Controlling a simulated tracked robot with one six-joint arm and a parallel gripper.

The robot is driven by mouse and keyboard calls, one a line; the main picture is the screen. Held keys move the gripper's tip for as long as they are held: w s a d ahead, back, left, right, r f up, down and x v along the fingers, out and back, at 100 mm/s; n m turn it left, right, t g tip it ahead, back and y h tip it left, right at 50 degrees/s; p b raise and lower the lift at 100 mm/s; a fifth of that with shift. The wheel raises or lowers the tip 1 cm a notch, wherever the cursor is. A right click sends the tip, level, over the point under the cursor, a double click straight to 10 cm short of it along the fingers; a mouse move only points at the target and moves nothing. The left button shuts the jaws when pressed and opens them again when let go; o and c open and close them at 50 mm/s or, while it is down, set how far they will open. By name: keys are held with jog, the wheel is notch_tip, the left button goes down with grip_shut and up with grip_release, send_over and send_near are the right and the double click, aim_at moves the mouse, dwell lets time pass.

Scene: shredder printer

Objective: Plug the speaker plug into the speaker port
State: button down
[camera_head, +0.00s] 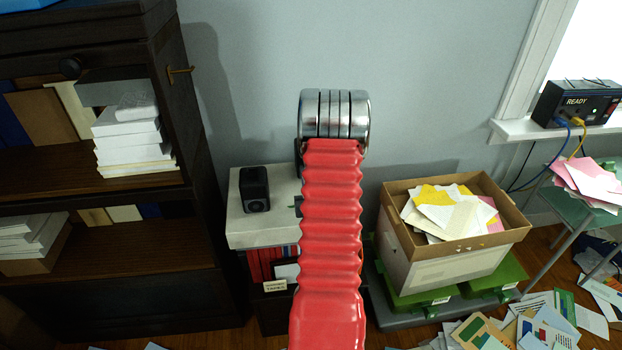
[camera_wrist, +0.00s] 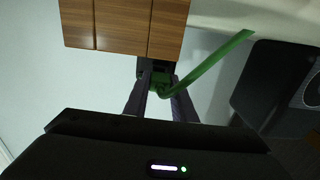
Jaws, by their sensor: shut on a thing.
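In the wrist view my gripper (camera_wrist: 161,92) has its two dark fingers closed on a green plug (camera_wrist: 162,83). A flat green cable (camera_wrist: 215,62) runs from it up and right toward the dark speaker. A small dark part (camera_wrist: 150,68) is just beyond the plug, against the wood-panelled thing; I cannot tell whether the plug is in a port. The speaker (camera_wrist: 270,88) is at the right edge of the wrist view, with part of its round cone showing. In the head view a black speaker (camera_head: 255,188) stands on the white-topped cabinet; my arm hides my gripper there.
In the head view the white cabinet top (camera_head: 250,232) is partly behind my red arm. A dark bookcase (camera_head: 200,200) stands left, a paper-filled carton (camera_head: 440,265) right. Papers litter the floor.

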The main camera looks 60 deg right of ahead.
jog(key=shift+x, duration=1.5)
jog(key=c, duration=1.4)
grip_release()
jog(key=shift+s+a, duration=0.1)
jog(key=v, duration=1.3)
jog(key=shift+s+a, duration=0.15)
jog(key=shift+a, duration=0.05)
jog(key=shift+s+f, duration=0.1)
